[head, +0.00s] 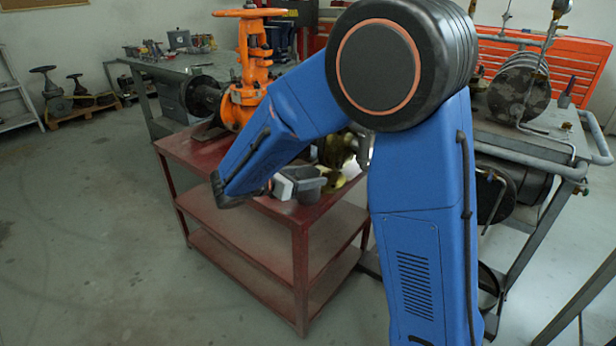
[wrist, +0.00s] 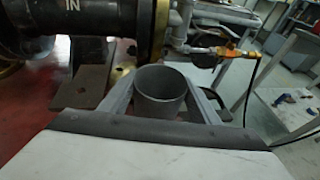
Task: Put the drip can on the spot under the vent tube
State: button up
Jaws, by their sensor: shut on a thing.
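The drip can is a dark grey, open-topped cup (wrist: 160,92), upright and empty-looking in the wrist view. My gripper (wrist: 161,82) is shut on it, one finger along each side. In the head view my gripper (head: 300,181) is over the red table's near right part, partly behind my arm, and the grey can (head: 311,180) shows only in part. In the wrist view, grey pipework with a small orange-levered valve (wrist: 220,50) is beyond and right of the can. I cannot tell which pipe is the vent tube. The spot under it is not distinguishable.
The red table (head: 260,212) carries an orange gate valve (head: 243,100) with a handwheel. A black pipe body marked "IN" (wrist: 65,22) and a flat foot plate (wrist: 80,87) are close left of the can. A grey trolley (head: 535,165) stands right.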

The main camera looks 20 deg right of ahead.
jog(key=o, duration=1.2)
jog(key=shift+f, duration=0.1)
